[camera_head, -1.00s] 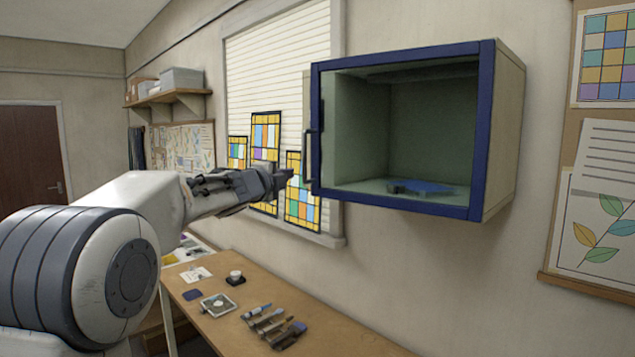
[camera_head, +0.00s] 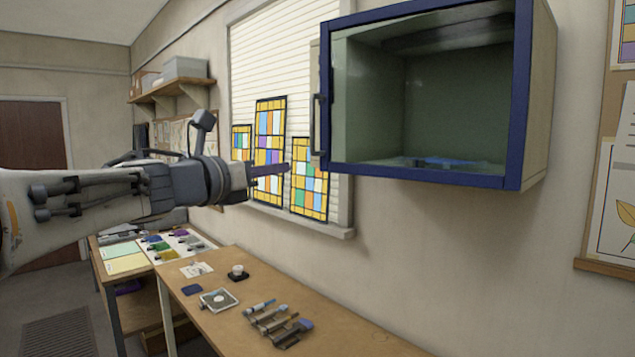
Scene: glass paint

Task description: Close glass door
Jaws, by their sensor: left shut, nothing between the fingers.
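The glass door (camera_head: 522,95) has a blue frame and a clear pane. It belongs to a box-shaped wall cabinet (camera_head: 541,105) at the upper right. Its frame looks flush with the cabinet front; I cannot tell whether a thin gap is left. A dark upright handle (camera_head: 316,125) is on its left side. A blue item (camera_head: 445,162) lies inside, seen through the pane. My left gripper (camera_head: 285,168) is shut and empty, left of the handle and a little lower, apart from the door. My right gripper is not in view.
A workbench (camera_head: 350,332) with tools (camera_head: 275,322) and small items runs below. Stained-glass panels (camera_head: 310,180) lean at the shuttered window behind my gripper. A shelf (camera_head: 170,90) hangs at the left. The space under the cabinet is clear.

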